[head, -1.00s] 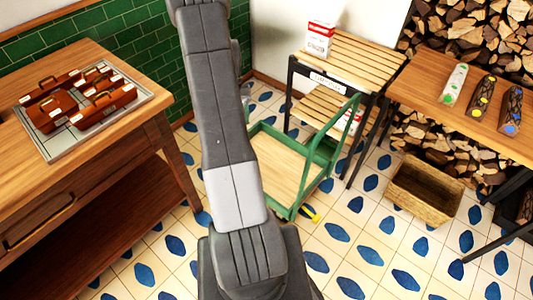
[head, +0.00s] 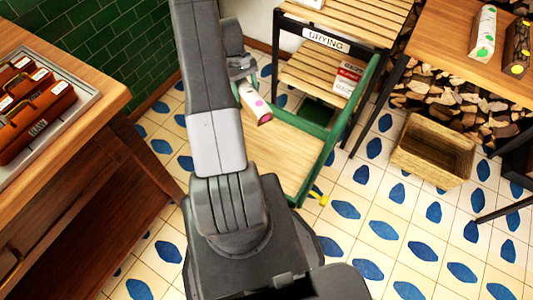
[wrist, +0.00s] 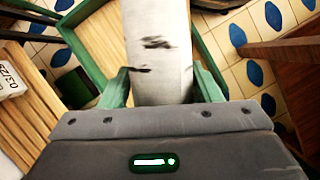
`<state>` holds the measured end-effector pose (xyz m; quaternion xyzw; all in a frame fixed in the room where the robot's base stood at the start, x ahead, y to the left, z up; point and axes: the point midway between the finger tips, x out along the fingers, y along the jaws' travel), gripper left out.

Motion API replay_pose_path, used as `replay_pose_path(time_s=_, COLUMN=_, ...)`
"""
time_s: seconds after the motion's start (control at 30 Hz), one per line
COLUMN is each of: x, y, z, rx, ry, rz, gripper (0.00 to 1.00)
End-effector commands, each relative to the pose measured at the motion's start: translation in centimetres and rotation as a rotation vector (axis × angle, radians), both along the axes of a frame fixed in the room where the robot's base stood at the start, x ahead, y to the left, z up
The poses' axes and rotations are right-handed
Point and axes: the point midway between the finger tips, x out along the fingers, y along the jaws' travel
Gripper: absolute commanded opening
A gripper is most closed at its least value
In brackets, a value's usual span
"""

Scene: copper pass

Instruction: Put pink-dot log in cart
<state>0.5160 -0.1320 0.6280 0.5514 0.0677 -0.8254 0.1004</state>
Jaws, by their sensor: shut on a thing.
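The pink-dot log (head: 255,104) is pale with a pink dot on its side and a dark pink end. My gripper (head: 243,76) is shut on it and holds it tilted above the cart's back left part. In the wrist view the log (wrist: 160,45) sits between the two green fingers of my gripper (wrist: 161,88), its far end out of frame. The cart (head: 285,155) has a green frame and a bare-looking wooden bed. My arm hides its left side. The cart's green rim also shows in the wrist view (wrist: 84,48).
A slatted rack (head: 318,72) marked DRYING stands just behind the cart, with boxes on it. A wicker basket (head: 432,150) is to the right. Two other logs lie on the right table (head: 455,45).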

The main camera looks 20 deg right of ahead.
Motion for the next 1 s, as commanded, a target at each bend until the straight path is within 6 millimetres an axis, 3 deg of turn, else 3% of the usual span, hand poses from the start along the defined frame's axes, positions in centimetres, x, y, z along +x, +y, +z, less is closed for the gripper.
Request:
replay_pose_path(time_s=0.03, x=-0.5, y=-1.1, z=-2.8, rx=-0.001, ry=0.003, rz=0.021, gripper=0.14)
replay_pose_path(time_s=0.3, x=-2.9, y=-5.5, z=-11.7, rx=0.001, ry=0.004, rz=0.168, gripper=0.14)
replay_pose_path(time_s=0.6, x=-6.1, y=-9.0, z=-21.4, rx=0.002, ry=0.004, rz=0.341, gripper=0.14)
replay_pose_path(time_s=0.8, x=-7.9, y=-10.1, z=-26.0, rx=0.002, ry=0.002, rz=0.433, gripper=0.14)
replay_pose_path(time_s=1.0, x=-8.7, y=-10.5, z=-28.1, rx=-0.001, ry=0.000, rz=0.480, gripper=0.14)
